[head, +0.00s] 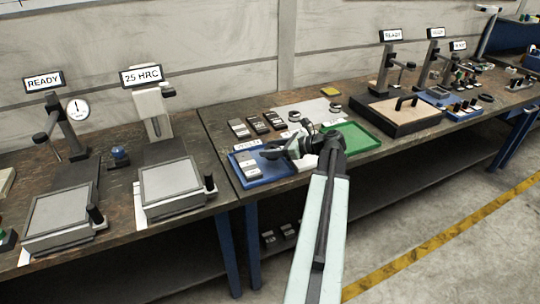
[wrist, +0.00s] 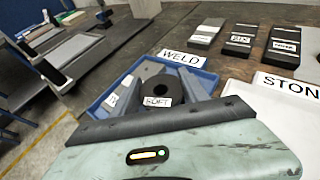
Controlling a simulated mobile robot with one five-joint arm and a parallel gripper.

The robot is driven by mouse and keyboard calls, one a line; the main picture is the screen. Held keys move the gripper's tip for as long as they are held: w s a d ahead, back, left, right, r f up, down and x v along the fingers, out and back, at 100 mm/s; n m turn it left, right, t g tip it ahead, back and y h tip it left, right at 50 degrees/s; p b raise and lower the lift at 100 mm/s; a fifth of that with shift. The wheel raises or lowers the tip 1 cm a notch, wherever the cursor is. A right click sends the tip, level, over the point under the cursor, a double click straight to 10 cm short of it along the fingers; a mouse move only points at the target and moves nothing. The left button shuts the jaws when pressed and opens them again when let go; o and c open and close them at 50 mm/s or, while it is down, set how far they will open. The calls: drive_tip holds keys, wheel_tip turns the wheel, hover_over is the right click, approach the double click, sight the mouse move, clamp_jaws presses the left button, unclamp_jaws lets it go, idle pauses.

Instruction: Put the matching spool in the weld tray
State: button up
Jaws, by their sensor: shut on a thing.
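My gripper (wrist: 162,84) is shut on a dark round spool (wrist: 161,88) with a hole in its top and a white label that seems to read SOFT. The blue tray (wrist: 207,70) with the WELD sign (wrist: 183,58) lies under and around the spool in the wrist view. I cannot tell whether the spool touches the tray floor. Grey labelled blocks lie in the tray beside the spool. In the head view my gripper (head: 270,153) is over the right part of the blue tray (head: 262,182), and the spool is hard to make out.
Several labelled dark blocks (wrist: 240,40) lie on the bench behind the tray. A white board with a STONE sign (wrist: 290,86) is to the right. A green tray (head: 368,141) stands right of my gripper. A 25 HRC tester (head: 152,110) stands on the left bench.

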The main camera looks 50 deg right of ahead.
drive_tip(key=shift+w+f+b, duration=0.2)
drive_tip(key=shift+f+b, duration=0.5)
drive_tip(key=shift+w+f+b, duration=0.2)
drive_tip(key=shift+f+b, duration=0.45)
drive_tip(key=shift+w+f+b, duration=0.2)
drive_tip(key=shift+f+b, duration=0.5)
drive_tip(key=o, duration=1.2)
drive_tip(key=shift+r, duration=0.1)
drive_tip(key=shift+s+r+p, duration=0.1)
drive_tip(key=shift+r+p, duration=0.25)
drive_tip(key=shift+p, duration=0.1)
drive_tip(key=p+v, duration=0.4)
drive_tip(key=v, duration=0.6)
drive_tip(key=shift+s+d+r, duration=0.15)
drive_tip(key=shift+s, duration=0.15)
drive_tip(key=shift+s+d, duration=0.15)
drive_tip(key=shift+s, duration=0.4)
